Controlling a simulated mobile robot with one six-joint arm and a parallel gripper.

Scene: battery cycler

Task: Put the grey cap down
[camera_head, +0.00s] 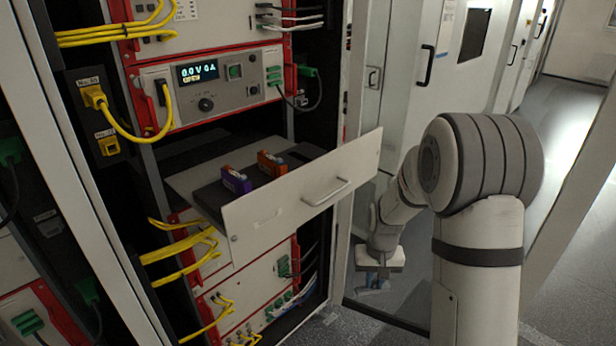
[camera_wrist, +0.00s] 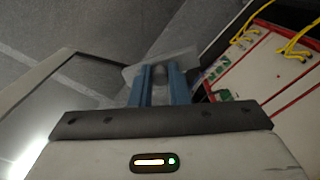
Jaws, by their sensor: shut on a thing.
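My gripper (camera_wrist: 162,76) shows in the wrist view with its two blue fingers close together, shut on a pale grey flat piece, the grey cap (camera_wrist: 184,56). The cap sticks out past both sides of the fingertips; its middle is partly hidden by them. In the head view my gripper (camera_head: 378,276) hangs low, to the right of the rack and below the open drawer. The cap there is small and hard to make out near the fingertips. It is held in the air, apart from the drawer.
A pulled-out drawer (camera_head: 322,163) with a handle juts from the rack. In it, a purple block (camera_head: 236,181) and an orange block (camera_head: 271,164) sit on a dark base. Yellow cables (camera_head: 185,245) hang at the rack's front. Grey floor (camera_head: 575,105) is clear at right.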

